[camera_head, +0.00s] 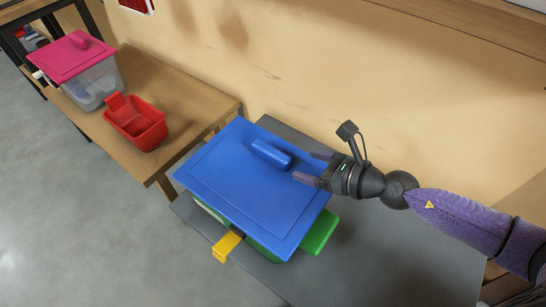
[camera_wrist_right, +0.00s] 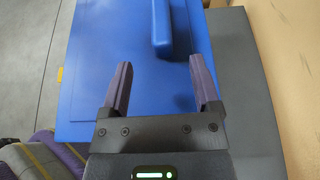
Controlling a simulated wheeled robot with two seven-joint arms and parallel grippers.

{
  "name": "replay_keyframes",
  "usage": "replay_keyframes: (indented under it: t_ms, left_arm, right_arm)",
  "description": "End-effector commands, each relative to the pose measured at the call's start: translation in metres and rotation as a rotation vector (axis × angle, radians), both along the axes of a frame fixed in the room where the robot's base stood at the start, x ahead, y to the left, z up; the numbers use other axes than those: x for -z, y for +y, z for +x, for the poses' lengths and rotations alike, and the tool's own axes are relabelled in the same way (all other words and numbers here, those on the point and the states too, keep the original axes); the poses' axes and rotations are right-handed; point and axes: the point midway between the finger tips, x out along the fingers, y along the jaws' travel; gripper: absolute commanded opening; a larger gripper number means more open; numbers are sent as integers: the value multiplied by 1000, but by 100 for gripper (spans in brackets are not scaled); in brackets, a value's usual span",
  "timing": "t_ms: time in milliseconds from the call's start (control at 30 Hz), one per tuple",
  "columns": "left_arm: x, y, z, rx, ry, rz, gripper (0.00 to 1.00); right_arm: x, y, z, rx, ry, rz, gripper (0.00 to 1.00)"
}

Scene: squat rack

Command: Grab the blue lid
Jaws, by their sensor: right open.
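The blue lid (camera_head: 240,190) lies on top of a green box (camera_head: 266,248) on a dark grey table, with a raised blue handle (camera_head: 270,154) near its far side. My right gripper (camera_head: 307,167) is open and empty, above the lid's right part and just right of the handle. In the right wrist view, the fingers (camera_wrist_right: 161,85) are spread over the lid (camera_wrist_right: 110,70), and the handle (camera_wrist_right: 170,28) lies ahead of them, nearer the right finger. The fingers appear clear of the handle. My left gripper is not in view.
A yellow latch (camera_head: 227,246) and a green tab (camera_head: 320,232) stick out from under the lid. The dark grey table (camera_head: 400,255) is bare at right. A red bin (camera_head: 137,122) and a clear box with a pink lid (camera_head: 72,57) stand on a wooden bench. The wall is close behind.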

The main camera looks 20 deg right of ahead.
Motion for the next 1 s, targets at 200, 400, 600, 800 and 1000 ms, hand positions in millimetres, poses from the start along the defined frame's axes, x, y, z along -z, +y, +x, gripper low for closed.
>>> replay_keyframes:
  t_ms: [200, 400, 600, 800, 1000]
  left_arm:
    - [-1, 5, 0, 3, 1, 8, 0]
    - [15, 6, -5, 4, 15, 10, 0]
    - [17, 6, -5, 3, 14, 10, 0]
    - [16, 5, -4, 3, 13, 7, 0]
    - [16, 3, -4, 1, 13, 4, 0]
  right_arm:
    - [14, 22, 29, 0, -3, 3, 79]
    - [34, 40, 61, 0, 0, 3, 79]
    - [36, 48, 72, -1, 1, 1, 79]
    - [35, 48, 71, 0, 0, 1, 65]
    - [35, 48, 71, 0, 0, 1, 22]
